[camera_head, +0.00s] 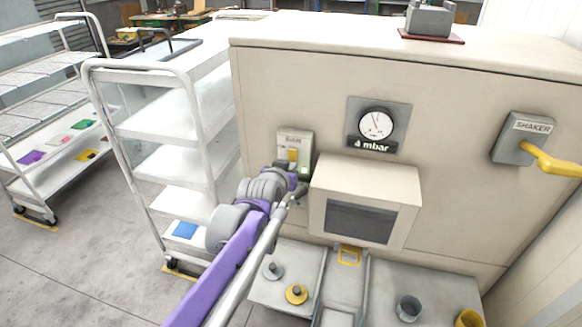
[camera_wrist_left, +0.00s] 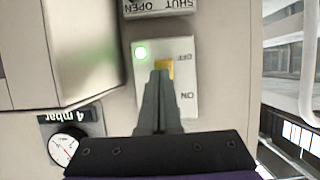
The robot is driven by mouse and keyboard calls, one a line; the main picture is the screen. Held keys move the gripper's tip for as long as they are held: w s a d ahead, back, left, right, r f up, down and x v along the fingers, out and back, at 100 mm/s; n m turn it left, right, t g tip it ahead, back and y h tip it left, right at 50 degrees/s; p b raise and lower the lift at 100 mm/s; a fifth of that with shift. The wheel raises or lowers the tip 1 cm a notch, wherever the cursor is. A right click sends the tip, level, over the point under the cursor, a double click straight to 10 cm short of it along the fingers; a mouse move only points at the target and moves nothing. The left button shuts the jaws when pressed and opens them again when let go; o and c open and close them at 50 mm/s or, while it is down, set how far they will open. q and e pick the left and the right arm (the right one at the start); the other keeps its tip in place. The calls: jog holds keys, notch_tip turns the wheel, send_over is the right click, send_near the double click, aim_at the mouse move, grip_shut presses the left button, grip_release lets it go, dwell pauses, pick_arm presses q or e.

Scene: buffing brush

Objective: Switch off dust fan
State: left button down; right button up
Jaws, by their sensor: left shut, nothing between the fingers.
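The dust fan switch plate (camera_head: 295,142) is on the front of the beige cabinet, left of the gauge, with a yellow switch (camera_head: 292,155). In the left wrist view the plate (camera_wrist_left: 185,80) appears upside down, with ON and OFF labels and a lit green lamp (camera_wrist_left: 140,52). The yellow switch (camera_wrist_left: 164,68) there appears nearer the OFF label than ON. My left gripper (camera_wrist_left: 160,78) is shut and empty, its tips over the switch and partly hiding it. I cannot tell if they touch. My right gripper is out of view.
A mbar gauge (camera_head: 376,126) and a protruding box with a dark window (camera_head: 360,222) are right of the plate. A SHAKER switch with a yellow handle (camera_head: 520,140) is farther right. White shelf trolleys (camera_head: 165,125) stand at the left.

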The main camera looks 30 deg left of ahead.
pick_arm(q)
jog(key=shift+w+f, duration=0.1)
jog(key=shift+w, duration=0.2)
jog(key=shift+f, duration=0.1)
jog(key=shift+w+a+f, duration=0.1)
jog(key=shift+w, duration=0.1)
dwell(0.3)
jog(key=shift+r+p, duration=0.5)
jog(key=shift+r, duration=0.35)
